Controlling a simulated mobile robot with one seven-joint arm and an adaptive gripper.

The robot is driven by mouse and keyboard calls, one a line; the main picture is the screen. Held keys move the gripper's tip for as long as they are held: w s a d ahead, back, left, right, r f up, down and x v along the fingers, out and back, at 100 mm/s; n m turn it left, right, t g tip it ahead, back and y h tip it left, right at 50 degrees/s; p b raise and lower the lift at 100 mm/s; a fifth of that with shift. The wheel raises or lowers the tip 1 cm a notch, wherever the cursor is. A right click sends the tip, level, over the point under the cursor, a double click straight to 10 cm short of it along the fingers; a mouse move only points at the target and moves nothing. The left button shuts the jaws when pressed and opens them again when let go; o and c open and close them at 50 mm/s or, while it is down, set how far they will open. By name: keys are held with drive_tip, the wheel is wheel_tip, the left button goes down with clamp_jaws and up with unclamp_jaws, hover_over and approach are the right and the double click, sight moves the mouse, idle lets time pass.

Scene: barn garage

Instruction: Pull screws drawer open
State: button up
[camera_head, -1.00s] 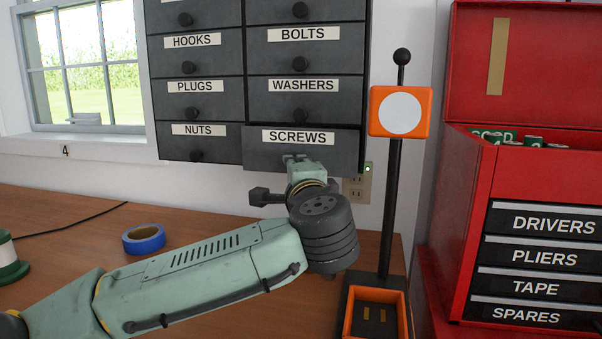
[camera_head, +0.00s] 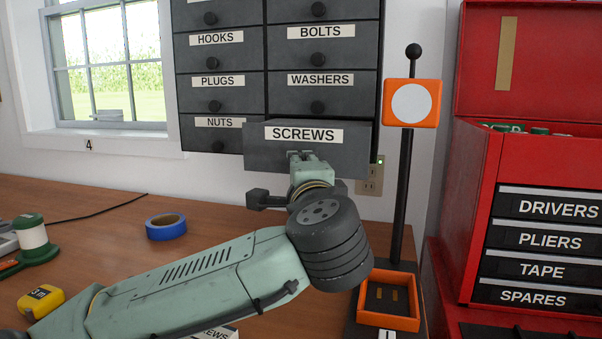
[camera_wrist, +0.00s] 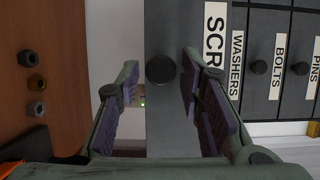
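The screws drawer (camera_head: 330,156) is the dark grey drawer labelled SCREWS at the bottom right of the cabinet. Its front stands out from the neighbouring drawers, so it is partly open. My gripper (camera_head: 302,157) is at the drawer's front, over its knob, which it hides in the head view. In the wrist view, the round dark knob (camera_wrist: 160,69) lies between the fingertips of my gripper (camera_wrist: 160,75). The fingers are apart, with a narrow gap showing on each side of the knob. The inside of the drawer is not visible.
Other drawers, including NUTS (camera_head: 210,138) and WASHERS (camera_head: 318,95), are flush. An orange-topped stand (camera_head: 411,103) with an orange tray (camera_head: 390,322) stands close right, before a red tool chest (camera_head: 468,220). Blue tape (camera_head: 166,227) and a yellow tape measure (camera_head: 42,300) lie left on the workbench.

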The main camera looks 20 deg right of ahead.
drive_tip(key=shift+o, duration=0.3)
drive_tip(key=v, duration=1.2)
